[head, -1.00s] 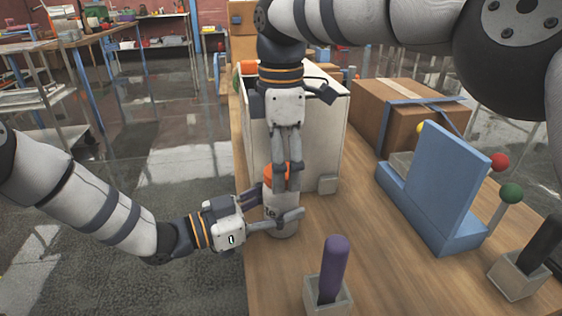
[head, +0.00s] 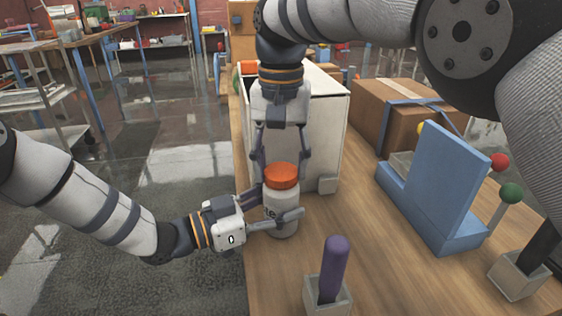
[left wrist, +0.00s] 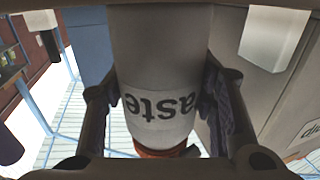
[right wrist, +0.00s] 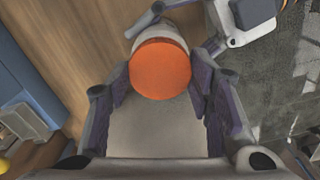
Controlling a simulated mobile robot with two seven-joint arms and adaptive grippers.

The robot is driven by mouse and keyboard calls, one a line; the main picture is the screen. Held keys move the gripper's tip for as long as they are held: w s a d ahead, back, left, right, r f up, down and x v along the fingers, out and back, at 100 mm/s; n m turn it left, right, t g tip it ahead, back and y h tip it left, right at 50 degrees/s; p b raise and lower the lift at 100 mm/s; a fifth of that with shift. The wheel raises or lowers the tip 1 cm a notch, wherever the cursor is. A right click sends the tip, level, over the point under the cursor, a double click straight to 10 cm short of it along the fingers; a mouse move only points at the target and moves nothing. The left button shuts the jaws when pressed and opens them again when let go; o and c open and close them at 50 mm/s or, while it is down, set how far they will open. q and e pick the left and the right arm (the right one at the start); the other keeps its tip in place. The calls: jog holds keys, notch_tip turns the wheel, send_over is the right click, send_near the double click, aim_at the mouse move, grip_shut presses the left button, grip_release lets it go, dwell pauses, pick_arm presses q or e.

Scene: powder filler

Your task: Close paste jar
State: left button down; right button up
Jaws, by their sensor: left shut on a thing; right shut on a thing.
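The paste jar (head: 282,215) is a white upright jar with dark lettering, standing at the table's left edge. Its orange lid (head: 281,176) sits on top; I cannot tell how tight it is. My left gripper (head: 278,222) is shut around the jar's body from the left. In the left wrist view the jar (left wrist: 158,75) lies between the fingers, with its lid partly hidden. My right gripper (head: 281,178) points down from above and is shut on the lid, one finger at each side. The lid also shows between the fingers in the right wrist view (right wrist: 160,69).
A white box (head: 322,130) stands close behind the jar. A purple-handled tool in a holder (head: 328,297) is in front, and a blue stand (head: 445,190) is to the right. Bare wood lies between them. The floor drops away at left.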

jog(key=o, duration=1.3)
jog(key=shift+c, duration=0.2)
jog(key=shift+r, duration=2.25)
